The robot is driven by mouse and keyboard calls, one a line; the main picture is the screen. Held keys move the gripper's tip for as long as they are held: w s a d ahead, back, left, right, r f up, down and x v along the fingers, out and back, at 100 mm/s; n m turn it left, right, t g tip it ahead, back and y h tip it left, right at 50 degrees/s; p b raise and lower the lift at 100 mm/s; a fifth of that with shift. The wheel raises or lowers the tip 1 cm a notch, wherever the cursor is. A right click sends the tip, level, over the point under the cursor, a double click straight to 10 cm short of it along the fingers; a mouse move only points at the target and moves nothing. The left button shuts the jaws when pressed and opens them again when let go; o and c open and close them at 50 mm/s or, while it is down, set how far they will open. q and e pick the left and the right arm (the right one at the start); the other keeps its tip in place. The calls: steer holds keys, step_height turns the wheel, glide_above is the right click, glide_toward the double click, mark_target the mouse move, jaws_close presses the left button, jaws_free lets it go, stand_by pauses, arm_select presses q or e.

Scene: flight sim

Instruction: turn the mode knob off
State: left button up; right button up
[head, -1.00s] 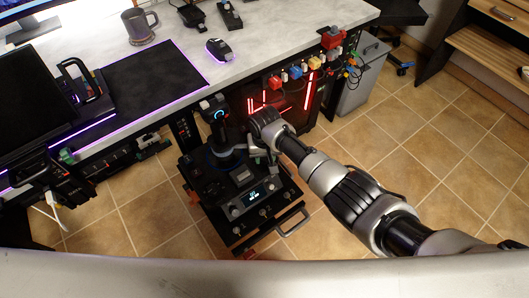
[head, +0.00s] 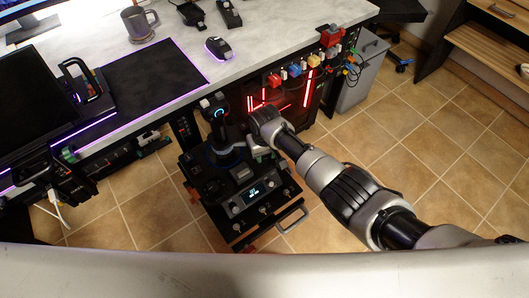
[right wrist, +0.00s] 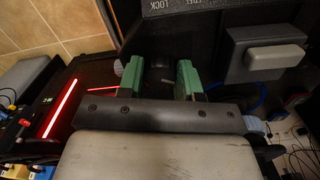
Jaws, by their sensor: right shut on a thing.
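The black control panel (head: 216,187) stands below the desk edge, with a lit display (head: 254,190) and small knobs along its near edge. My right gripper (head: 263,154) is at the panel's far right part, beside the joystick (head: 221,135). In the right wrist view, its green-padded fingers (right wrist: 160,80) stand apart, one on each side of a dark thing with a pale mark, which I take to be the mode knob (right wrist: 167,81). The gripper is shut on it. The knob is hidden in the head view, and I cannot read its setting. My left gripper is out of view.
A pale block on a dark housing (right wrist: 273,57) is right of the fingers in the wrist view. A metal handle (head: 292,218) sticks out at the panel's near right. The desk (head: 275,30) is behind, with red-lit equipment below it. Tiled floor (head: 430,140) is clear at right.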

steer(key=o, duration=0.9)
step_height(320, 180, up, 11)
steer(key=p, duration=0.3)
steer(key=shift+f, duration=0.1)
